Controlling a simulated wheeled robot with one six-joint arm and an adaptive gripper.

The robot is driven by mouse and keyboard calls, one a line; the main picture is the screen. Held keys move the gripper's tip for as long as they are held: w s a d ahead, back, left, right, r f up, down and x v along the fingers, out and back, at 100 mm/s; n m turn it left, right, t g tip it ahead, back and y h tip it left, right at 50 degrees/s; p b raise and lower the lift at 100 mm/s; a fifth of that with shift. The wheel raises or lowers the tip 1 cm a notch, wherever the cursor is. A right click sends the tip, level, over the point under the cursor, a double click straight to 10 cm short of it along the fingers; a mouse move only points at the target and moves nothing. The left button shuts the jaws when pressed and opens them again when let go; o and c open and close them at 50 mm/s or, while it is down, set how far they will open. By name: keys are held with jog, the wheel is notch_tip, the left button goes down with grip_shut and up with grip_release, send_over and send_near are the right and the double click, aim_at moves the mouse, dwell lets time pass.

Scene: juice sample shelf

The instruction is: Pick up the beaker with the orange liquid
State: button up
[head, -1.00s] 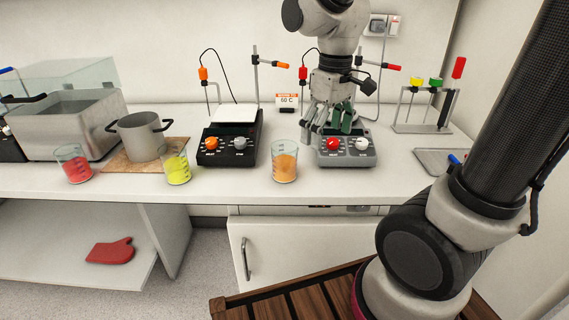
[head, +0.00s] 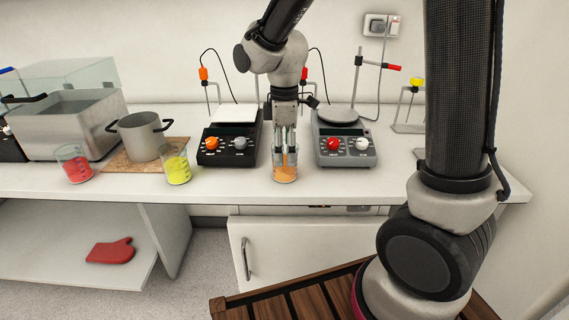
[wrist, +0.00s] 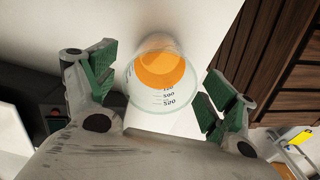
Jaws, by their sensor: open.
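The beaker with orange liquid (head: 284,174) stands upright near the counter's front edge, between the two hot plates. In the wrist view the beaker (wrist: 161,75) lies between the two green-padded fingers, with its graduation marks facing the camera. My gripper (head: 285,156) points down at the beaker in the head view, its fingers overlapping the beaker's upper part. In the wrist view my gripper (wrist: 160,88) is open, with a gap visible between the beaker and the right finger. Contact on the left side is not visible.
A black hot plate (head: 230,142) stands just left and a grey one (head: 345,143) just right. Beakers of yellow (head: 177,168) and red liquid (head: 76,168) and a pot (head: 141,137) are further left. The counter front (head: 330,188) is bare.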

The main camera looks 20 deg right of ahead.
jog(key=shift+f, duration=0.85)
jog(key=c, duration=1.3)
jog(key=shift+r, duration=0.2)
